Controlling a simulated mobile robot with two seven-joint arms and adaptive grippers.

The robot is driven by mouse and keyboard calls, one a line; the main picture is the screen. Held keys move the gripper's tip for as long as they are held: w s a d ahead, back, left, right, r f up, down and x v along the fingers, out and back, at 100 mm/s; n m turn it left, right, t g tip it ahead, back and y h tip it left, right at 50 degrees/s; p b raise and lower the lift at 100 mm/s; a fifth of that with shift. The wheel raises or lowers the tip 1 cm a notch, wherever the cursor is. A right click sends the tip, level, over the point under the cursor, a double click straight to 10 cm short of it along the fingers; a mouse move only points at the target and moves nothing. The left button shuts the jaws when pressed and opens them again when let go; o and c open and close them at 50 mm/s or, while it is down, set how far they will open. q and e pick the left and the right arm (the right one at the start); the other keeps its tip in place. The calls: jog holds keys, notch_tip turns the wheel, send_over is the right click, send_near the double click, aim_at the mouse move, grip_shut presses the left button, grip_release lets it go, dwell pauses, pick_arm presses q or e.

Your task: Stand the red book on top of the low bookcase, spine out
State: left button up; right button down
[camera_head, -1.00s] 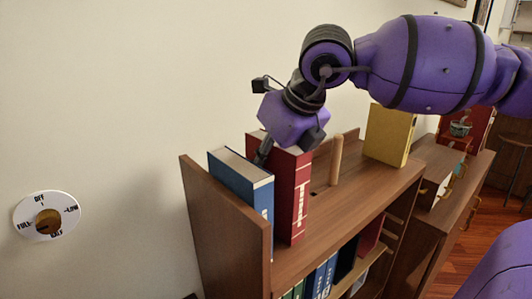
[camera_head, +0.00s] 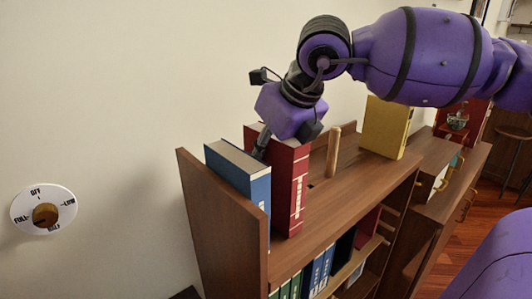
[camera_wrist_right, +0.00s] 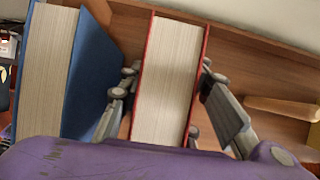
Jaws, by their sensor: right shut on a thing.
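The red book (camera_head: 291,192) is upright on top of the low bookcase (camera_head: 340,214), with its lettered red spine facing out toward the front. Its lower end appears to meet the top board; I cannot tell if a small gap is there. My right gripper (camera_head: 281,146) reaches down from above and is shut on the book's upper part. In the right wrist view one finger is on each side of the red book (camera_wrist_right: 168,75), and its pale page edges show between them. The far finger is hidden in the head view. My left gripper is not in view.
A blue book (camera_head: 240,178) stands close at the left, beside the raised end panel (camera_head: 215,215). A wooden peg (camera_head: 334,152) rises right of the red book. A yellow book (camera_head: 385,128) stands farther right. Between peg and yellow book the top is clear. A round dial (camera_head: 44,210) is on the wall.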

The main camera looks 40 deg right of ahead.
jog(key=c, duration=1.2)
grip_release()
jog(key=shift+f, duration=0.1)
jog(key=shift+f, duration=0.1)
jog(key=shift+s+r, duration=0.2)
jog(key=shift+r, duration=0.3)
jog(key=v, duration=1.1)
jog(key=shift+r, duration=0.1)
